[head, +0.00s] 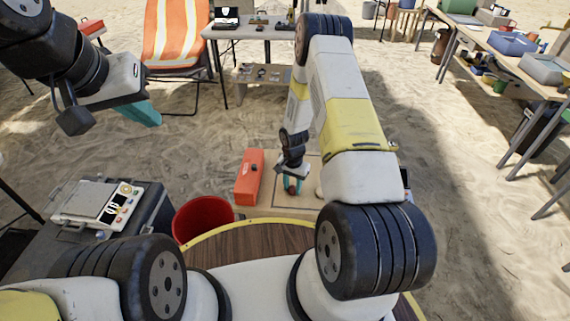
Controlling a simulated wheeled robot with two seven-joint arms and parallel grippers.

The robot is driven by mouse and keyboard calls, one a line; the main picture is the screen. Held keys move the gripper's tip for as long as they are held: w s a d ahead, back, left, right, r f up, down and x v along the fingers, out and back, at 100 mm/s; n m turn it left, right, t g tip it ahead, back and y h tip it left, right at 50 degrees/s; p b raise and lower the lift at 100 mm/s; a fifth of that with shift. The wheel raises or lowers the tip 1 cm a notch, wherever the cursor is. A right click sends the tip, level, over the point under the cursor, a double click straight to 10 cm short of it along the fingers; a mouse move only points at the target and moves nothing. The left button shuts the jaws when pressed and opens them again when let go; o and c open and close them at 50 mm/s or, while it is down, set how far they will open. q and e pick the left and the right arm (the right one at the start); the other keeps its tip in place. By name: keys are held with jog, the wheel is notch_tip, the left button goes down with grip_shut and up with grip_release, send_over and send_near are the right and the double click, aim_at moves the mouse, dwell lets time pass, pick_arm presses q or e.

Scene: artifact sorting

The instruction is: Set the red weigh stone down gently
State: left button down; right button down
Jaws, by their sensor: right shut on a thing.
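A small pale object (319,188) shows beside the gripper, partly hidden by my right arm. My left gripper (142,114) hangs at the upper left above the sand. Its teal fingers overlap in view, so their opening is unclear.
An orange-red box (249,177) stands just left of the mat. A red bucket (202,218) is nearer, beside a dark case carrying a white device with dials (112,206). A striped deck chair (178,35), a white table (262,33) and a long right table (500,45) stand farther off.

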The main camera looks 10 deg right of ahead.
jog(key=c, duration=1)
grip_release()
jog(key=shift+f, duration=0.1)
jog(key=shift+o, duration=0.2)
notch_tip(320, 180, up, 12)
notch_tip(320, 180, up, 13)
jog(key=n+t, duration=0.1)
send_over(292, 188)
jog(key=s+r+n+t, duration=0.2)
jog(key=s+r, duration=0.3)
jog(key=r, duration=0.8)
jog(key=s+a+r+n+t+y, duration=0.1)
jog(key=s+r+n, duration=0.1)
jog(key=s+r, duration=0.5)
jog(key=s+a+r+n+t+y, duration=0.1)
jog(key=s+r+n+t, duration=0.1)
jog(key=s+r, duration=0.5)
jog(key=s+n, duration=0.1)
jog(key=s, duration=0.4)
jog(key=shift+s, duration=0.1)
